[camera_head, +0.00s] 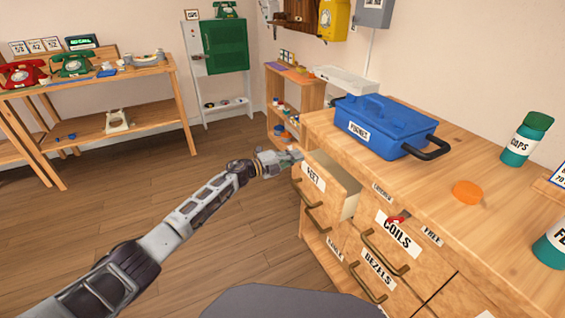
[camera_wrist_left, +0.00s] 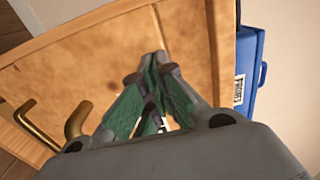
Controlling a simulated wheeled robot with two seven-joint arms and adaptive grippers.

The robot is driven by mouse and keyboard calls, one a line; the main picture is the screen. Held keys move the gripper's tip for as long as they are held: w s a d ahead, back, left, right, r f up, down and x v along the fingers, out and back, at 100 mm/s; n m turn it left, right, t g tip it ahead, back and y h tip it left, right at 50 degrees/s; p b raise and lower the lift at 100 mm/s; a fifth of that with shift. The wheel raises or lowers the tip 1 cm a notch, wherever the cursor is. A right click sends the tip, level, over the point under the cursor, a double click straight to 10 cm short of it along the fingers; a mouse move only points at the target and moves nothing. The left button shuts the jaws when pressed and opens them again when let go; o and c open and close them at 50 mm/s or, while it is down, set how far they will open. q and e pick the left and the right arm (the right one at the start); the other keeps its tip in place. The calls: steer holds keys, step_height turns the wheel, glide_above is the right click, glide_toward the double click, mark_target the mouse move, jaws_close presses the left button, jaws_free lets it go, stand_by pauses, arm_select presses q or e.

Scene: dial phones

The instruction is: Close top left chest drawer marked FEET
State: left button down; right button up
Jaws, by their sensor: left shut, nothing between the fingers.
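The drawer marked FEET (camera_head: 314,182) is at the top left of the wooden chest, and its front stands out from the chest, so the drawer is open. Its pale inside shows behind the front in the head view. My left gripper (camera_head: 292,155) is shut and empty, at the far top end of that drawer front. Whether it touches the wood cannot be told. In the left wrist view the closed green fingers (camera_wrist_left: 156,60) are in front of a wooden surface, with brass handles (camera_wrist_left: 38,125) at the lower left. My right gripper is out of view.
A blue case (camera_head: 385,125) stands on the chest top, near the drawer, with an orange lid (camera_head: 467,192) and a green jar (camera_head: 526,140) farther right. The floor to the left is clear.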

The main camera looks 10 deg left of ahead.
arm_select(q)
steer(key=shift+x, duration=1.5)
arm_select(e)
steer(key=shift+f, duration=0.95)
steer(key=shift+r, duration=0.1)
arm_select(q)
steer(key=p+v, duration=0.3)
steer(key=v, duration=1.1)
steer(key=shift+p, duration=0.35)
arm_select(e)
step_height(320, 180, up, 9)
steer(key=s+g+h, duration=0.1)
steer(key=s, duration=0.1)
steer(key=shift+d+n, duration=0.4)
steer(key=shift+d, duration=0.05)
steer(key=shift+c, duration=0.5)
